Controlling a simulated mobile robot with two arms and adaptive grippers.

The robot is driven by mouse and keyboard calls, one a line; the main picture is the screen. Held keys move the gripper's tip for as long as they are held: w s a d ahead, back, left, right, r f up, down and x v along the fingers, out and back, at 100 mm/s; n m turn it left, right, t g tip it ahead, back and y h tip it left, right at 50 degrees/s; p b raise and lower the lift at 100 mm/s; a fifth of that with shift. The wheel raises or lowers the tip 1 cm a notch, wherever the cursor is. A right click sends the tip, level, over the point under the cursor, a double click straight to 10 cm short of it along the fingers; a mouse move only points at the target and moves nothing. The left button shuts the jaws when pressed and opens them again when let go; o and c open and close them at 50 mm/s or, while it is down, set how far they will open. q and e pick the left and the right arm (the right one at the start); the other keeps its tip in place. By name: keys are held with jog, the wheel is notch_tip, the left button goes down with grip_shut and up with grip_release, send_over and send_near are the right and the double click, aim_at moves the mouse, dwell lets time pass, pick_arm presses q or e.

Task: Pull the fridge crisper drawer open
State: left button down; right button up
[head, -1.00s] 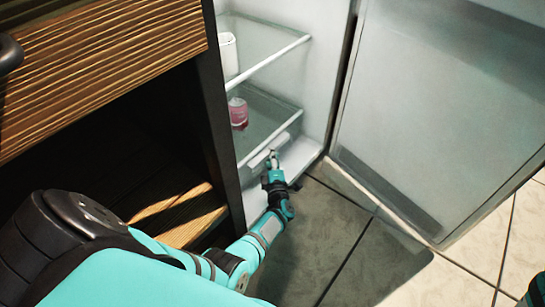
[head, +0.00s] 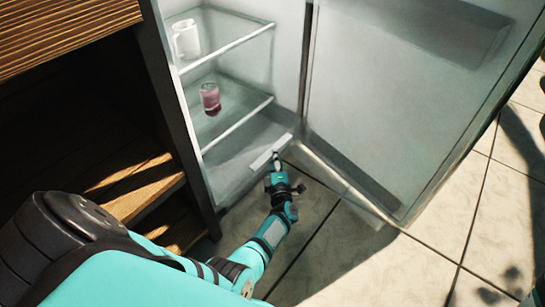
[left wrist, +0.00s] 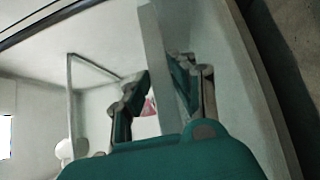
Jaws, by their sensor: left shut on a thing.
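The crisper drawer (head: 240,150) is the pale bin at the bottom of the open fridge, under the lower glass shelf. Its light front strip (head: 261,161) stands out near the fridge's front edge, so the drawer looks at least partly out; how far is hard to tell. My left gripper (head: 275,156) reaches in from the front and is shut on this strip. In the left wrist view, the strip (left wrist: 156,60) passes between the two fingers of the left gripper (left wrist: 164,88). My right gripper is not in view.
The fridge door (head: 400,110) stands wide open on the right. A white mug (head: 186,40) is on the upper shelf and a red jar (head: 210,98) on the lower one. A wooden cabinet (head: 185,130) borders the fridge on the left. The tiled floor (head: 340,240) in front is clear.

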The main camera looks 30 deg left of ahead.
pick_arm(q)
jog(key=shift+s+d+f, duration=0.15)
jog(key=shift+d+f, duration=0.15)
jog(key=shift+d, duration=0.4)
jog(key=c, duration=1.2)
grip_release()
jog(key=shift+c, duration=0.2)
jog(key=shift+o, duration=0.2)
jog(key=shift+r, duration=0.1)
